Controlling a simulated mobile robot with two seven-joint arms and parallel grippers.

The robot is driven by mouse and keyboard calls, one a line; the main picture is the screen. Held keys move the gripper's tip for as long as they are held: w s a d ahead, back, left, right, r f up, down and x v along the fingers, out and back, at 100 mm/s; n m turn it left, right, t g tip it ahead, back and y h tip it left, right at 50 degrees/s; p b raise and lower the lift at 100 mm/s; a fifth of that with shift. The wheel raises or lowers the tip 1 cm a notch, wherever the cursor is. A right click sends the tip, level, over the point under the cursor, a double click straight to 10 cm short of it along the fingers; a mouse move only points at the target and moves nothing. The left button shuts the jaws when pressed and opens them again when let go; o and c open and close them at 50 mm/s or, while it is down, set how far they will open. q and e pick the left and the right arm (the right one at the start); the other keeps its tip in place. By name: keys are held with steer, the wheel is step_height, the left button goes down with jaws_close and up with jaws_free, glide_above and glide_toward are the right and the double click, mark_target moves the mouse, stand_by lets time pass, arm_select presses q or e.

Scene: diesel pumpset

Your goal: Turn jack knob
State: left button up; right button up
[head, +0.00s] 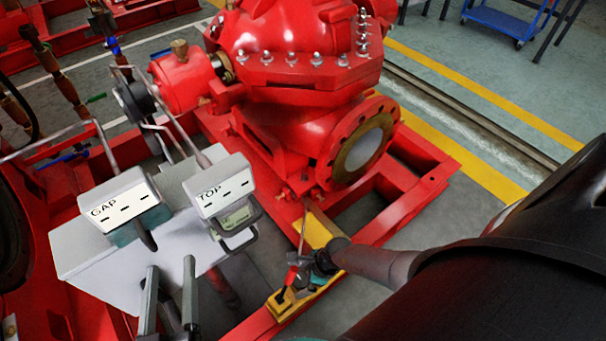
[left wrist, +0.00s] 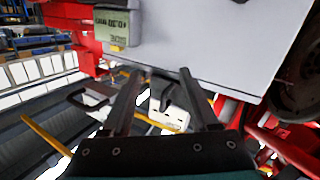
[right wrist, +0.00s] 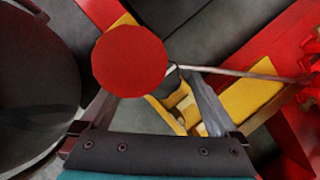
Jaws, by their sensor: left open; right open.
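The jack knob, a round red disc (right wrist: 130,61), is large in the right wrist view. It shows small and red in the head view (head: 291,275), above a yellow jack piece (head: 281,301). A thin rod (right wrist: 245,73) runs from behind the knob towards the red frame. My right gripper (head: 307,272) is open at the knob. The disc covers the end of one finger, and I cannot tell whether they touch. My left gripper (head: 170,275) is open and empty in front of the grey box (head: 135,255); its fingers also show in the left wrist view (left wrist: 165,80).
Labelled gauge boxes, GAP (head: 120,202) and TOP (head: 222,186), sit on the grey box with bent metal tubes around them. The red pump (head: 300,85) stands on a red frame (head: 385,225). Grey floor lies to the right, with a blue cart (head: 505,20) far back.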

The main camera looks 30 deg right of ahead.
steer(key=shift+c, duration=0.3)
steer(key=c, duration=1.3)
steer(key=shift+r+m+p, duration=0.1)
steer(key=shift+m+p, duration=0.5)
steer(key=shift+m, duration=0.1)
steer(key=shift+s+m+t+h+p, duration=0.1)
steer(key=shift+m+t+h+p, duration=0.35)
steer(key=shift+m+p, duration=0.35)
steer(key=shift+m+h+p, duration=0.35)
steer(key=shift+m+p, duration=0.05)
steer(key=shift+m, duration=0.8)
arm_select(q)
steer(key=a+f+g+y, duration=0.3)
steer(key=a+g, duration=0.2)
steer(key=g, duration=0.2)
steer(key=shift+a+f+m, duration=0.2)
steer(key=shift+a+m, duration=0.15)
steer(key=shift+m, duration=0.05)
arm_select(e)
steer(key=shift+a+m+t+h, duration=0.1)
steer(key=shift+m+t+h, duration=0.2)
steer(key=shift+m, duration=0.5)
arm_select(q)
steer(key=shift+s+a+f+g+y+p, duration=0.1)
steer(key=shift+s+a+g+y+p, duration=0.15)
steer(key=shift+s+g+y+p, duration=0.1)
arm_select(e)
steer(key=shift+m, duration=0.5)
